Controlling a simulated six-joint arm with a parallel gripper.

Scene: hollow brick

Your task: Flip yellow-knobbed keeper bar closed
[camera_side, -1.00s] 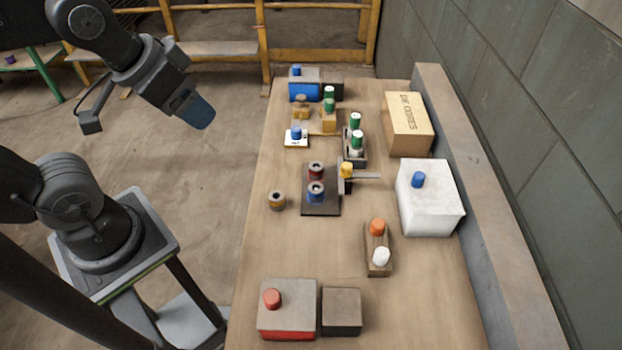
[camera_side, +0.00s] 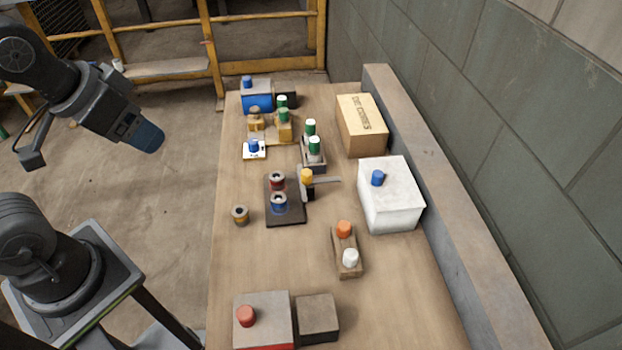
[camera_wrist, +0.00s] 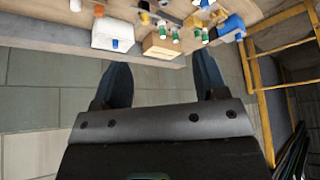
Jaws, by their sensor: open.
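On that plate stand a red-banded ring (camera_side: 277,181) and a blue-banded ring (camera_side: 279,203). My gripper (camera_side: 150,138) hangs in the air left of the table, well apart from the bar. In the wrist view its two blue fingers (camera_wrist: 160,85) are spread with nothing between them.
A white block with a blue knob (camera_side: 390,205) stands right of the bar. A wooden holder with orange and white knobs (camera_side: 346,262) is nearer. Green-capped pieces (camera_side: 314,147) stand behind the bar. A cardboard box (camera_side: 362,128) is at the back right. A loose ring (camera_side: 240,214) lies left of the plate.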

